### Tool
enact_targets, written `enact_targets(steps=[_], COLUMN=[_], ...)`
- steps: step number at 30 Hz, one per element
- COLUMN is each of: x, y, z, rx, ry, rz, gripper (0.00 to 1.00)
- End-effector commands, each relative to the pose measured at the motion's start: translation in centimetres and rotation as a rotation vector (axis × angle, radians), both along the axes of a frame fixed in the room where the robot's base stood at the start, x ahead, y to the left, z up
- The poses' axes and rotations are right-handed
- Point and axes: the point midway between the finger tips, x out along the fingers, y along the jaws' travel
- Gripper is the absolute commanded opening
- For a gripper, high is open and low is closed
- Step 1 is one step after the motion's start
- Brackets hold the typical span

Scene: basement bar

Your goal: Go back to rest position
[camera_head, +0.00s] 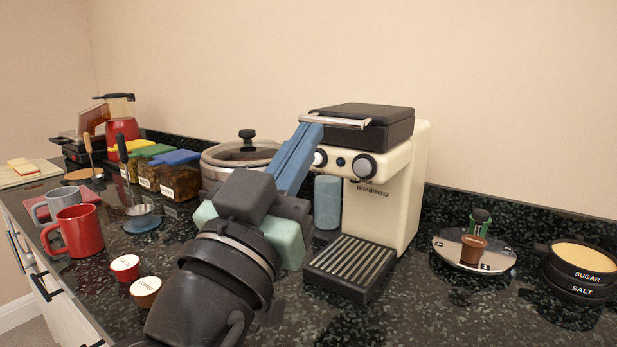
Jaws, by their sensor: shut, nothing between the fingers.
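My gripper (292,160) reaches up and away from me over the counter, at the front left of the cream coffee machine (405,185). Its blue fingers look closed together and nothing shows between them. The fingertips are close to the machine's black top (362,122) and the silver handle bar (336,121) at its front edge. I cannot tell whether they touch the bar. My wrist hides part of the counter and the lower left of the machine.
On the dark counter (350,325) stand a red mug (80,230), a grey mug (62,203), two small cups (125,268), a large pot (240,155), a round silver tray (474,262) and stacked sugar and salt bowls (580,272). The counter's front right is clear.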

Motion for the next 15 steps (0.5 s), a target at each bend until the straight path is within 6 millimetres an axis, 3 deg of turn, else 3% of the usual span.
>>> enact_targets(steps=[8, 13, 15], x=[-6.4, -11.9, -11.5], y=[-1.4, -1.3, -1.0], z=[6.6, 10.0, 13.1], rx=[-0.058, -0.122, -0.120], ry=[-0.219, -0.377, -0.367], rz=[0.242, 0.349, 0.351], gripper=[0.00, 0.00, 0.00])
